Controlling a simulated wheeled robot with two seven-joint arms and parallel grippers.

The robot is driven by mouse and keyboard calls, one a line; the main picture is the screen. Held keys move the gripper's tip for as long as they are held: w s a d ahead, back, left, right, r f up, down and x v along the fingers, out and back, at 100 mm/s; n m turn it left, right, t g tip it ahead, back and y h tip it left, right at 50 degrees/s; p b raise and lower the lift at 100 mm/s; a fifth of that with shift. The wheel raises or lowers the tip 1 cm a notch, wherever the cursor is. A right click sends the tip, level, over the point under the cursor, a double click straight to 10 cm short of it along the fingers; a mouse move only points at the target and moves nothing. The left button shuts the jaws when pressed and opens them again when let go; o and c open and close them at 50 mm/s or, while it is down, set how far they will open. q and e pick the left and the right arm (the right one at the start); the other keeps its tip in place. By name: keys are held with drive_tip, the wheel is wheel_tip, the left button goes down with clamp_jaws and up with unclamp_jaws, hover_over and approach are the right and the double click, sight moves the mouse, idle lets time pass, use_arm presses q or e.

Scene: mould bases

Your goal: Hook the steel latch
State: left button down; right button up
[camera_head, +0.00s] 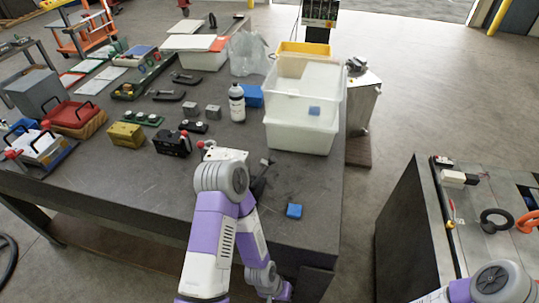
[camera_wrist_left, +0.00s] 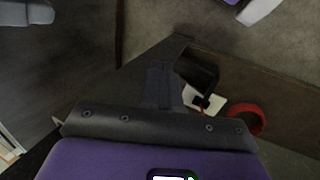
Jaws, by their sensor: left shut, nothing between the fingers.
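My left arm reaches over the front of the dark table in the head view, and I cannot clearly make out its fingertips there. In the left wrist view my left gripper (camera_wrist_left: 165,80) is shut and empty. A white mould base (camera_head: 228,154) with a red knob (camera_head: 200,144) is partly hidden behind my left arm. A black mould base (camera_head: 172,144) with red knobs stands to its left. I cannot tell which small part is the steel latch. Only a link of my right arm shows at the lower right; its gripper is out of view.
Clear bins (camera_head: 300,138) and a bottle (camera_head: 237,104) stand behind. The wrist view shows a red ring (camera_wrist_left: 246,119) beside a black piece (camera_wrist_left: 199,76). Another bench (camera_head: 462,240) is at the right.

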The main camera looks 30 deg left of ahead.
drive_tip(key=shift+s+d, duration=0.1)
drive_tip(key=shift+s, duration=0.15)
